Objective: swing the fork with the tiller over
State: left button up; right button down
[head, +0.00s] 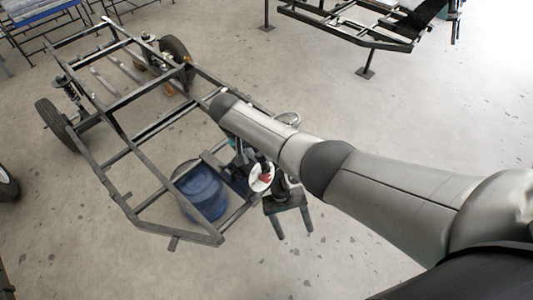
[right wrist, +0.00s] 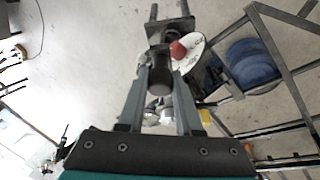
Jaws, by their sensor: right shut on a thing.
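My right gripper (right wrist: 160,78) is shut on the dark round tiller (right wrist: 158,85), which stands between its fingers in the right wrist view. The fork (head: 287,208) is a dark block with two prongs pointing toward the bottom of the head view. In the right wrist view, the fork (right wrist: 170,28) lies beyond the fingertips, prongs pointing up. A white dial (head: 261,177) with a red knob sits beside it; the dial also shows in the right wrist view (right wrist: 196,56). My right arm hides part of the gripper and tiller in the head view. My left gripper is not in view.
A dark tube chassis frame (head: 120,103) with wheels fills the left of the head view. A blue drum (head: 202,193) stands inside its near end, close to the dial. Another frame (head: 345,32) stands at the back. The floor right of the fork is clear.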

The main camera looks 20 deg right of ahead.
jog(key=shift+a, duration=0.1)
dwell(0.3)
jog(key=c, duration=0.6)
grip_release()
jog(key=shift+p+v, duration=0.95)
jog(key=shift+v, duration=6.7)
jog(key=shift+a+f, duration=0.1)
jog(key=shift+f, duration=0.05)
